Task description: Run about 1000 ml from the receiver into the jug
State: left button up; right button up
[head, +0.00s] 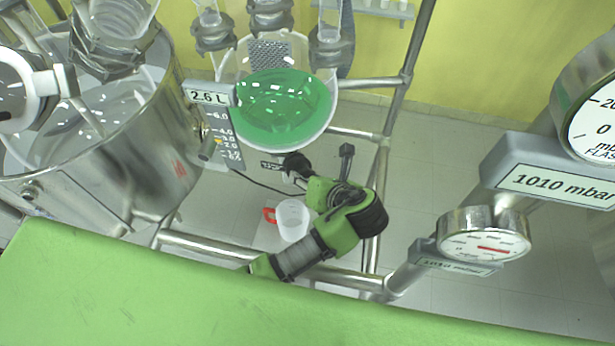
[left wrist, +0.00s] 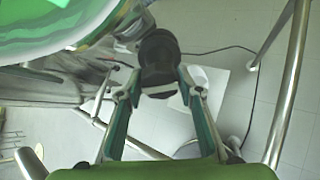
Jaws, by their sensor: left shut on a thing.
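The receiver (head: 285,105) is a round glass vessel holding green liquid, at the upper middle of the head view. Its tag (head: 207,96) reads 2.6 L. My left gripper (head: 304,176) is below the receiver, shut on a black valve handle (head: 294,163). In the left wrist view the two fingers (left wrist: 161,90) close on both sides of the black handle (left wrist: 160,55). The jug (head: 292,219), pale with a red handle, stands low beneath the receiver, beside my arm. I cannot see any liquid stream or clear level in the jug. My right gripper is out of view.
A large steel-walled vessel (head: 160,170) stands at the left. Metal frame tubes (head: 376,200) run around the receiver. Gauges (head: 484,245) and a 1010 mbar tag (head: 563,186) are at the right. A dark cable (left wrist: 225,50) crosses behind the handle. Tiled floor is open at the right.

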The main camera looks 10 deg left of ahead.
pick_arm(q)
jog(key=n+h, duration=0.1)
jog(key=n, duration=0.2)
jog(key=shift+a+r+n, duration=0.1)
jog(key=shift+n, duration=0.2)
jog(key=n+t, duration=0.1)
jog(key=n, duration=0.2)
jog(key=shift+h, duration=0.3)
jog(key=n, duration=0.4)
jog(key=shift+t+h, duration=0.3)
jog(key=n, duration=0.3)
jog(key=shift+a+n+t, duration=0.1)
jog(key=shift+n+t, duration=0.2)
jog(key=shift+t, duration=0.1)
jog(key=n+b, duration=0.1)
jog(key=n, duration=0.2)
jog(key=shift+t, duration=0.4)
jog(key=shift+n+t+b, duration=0.4)
jog(key=shift+n+b, duration=0.7)
jog(key=shift+n, duration=1)
jog(key=shift+s+n, duration=0.1)
jog(key=shift+n, duration=0.2)
